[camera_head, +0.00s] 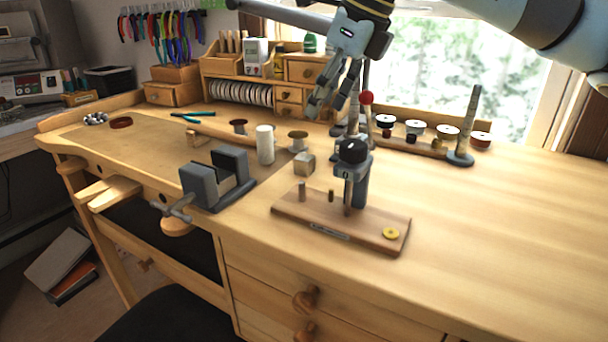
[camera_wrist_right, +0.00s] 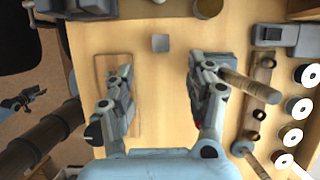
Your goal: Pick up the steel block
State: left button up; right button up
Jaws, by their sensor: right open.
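The steel block (camera_head: 304,163) is a small grey cube on the wooden bench top, near the middle of the head view. It also shows in the right wrist view (camera_wrist_right: 160,43), lying just beyond the fingertips and between their lines. My right gripper (camera_head: 326,108) comes down from the top of the head view, above and behind the block. In the right wrist view its two fingers (camera_wrist_right: 159,66) are spread wide with nothing between them. The block stands free of the fingers.
A wooden board (camera_head: 375,231) with pegs, a black-topped tool and a yellow disc lies in front of the block. A dark vise (camera_head: 200,188) and a white cylinder (camera_head: 265,144) stand to its left. Spools (camera_head: 447,132) line the back. The right bench area is clear.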

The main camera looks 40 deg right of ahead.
jog(key=b, duration=0.3)
send_near(306, 157)
jog(key=x, duration=0.2)
jog(key=shift+s+d+f, duration=0.1)
jog(key=shift+f, duration=0.25)
jog(key=shift+x, duration=1.15)
jog(key=x, duration=0.5)
jog(key=shift+w+r, duration=0.1)
jog(key=shift+w, duration=0.15)
grip_shut()
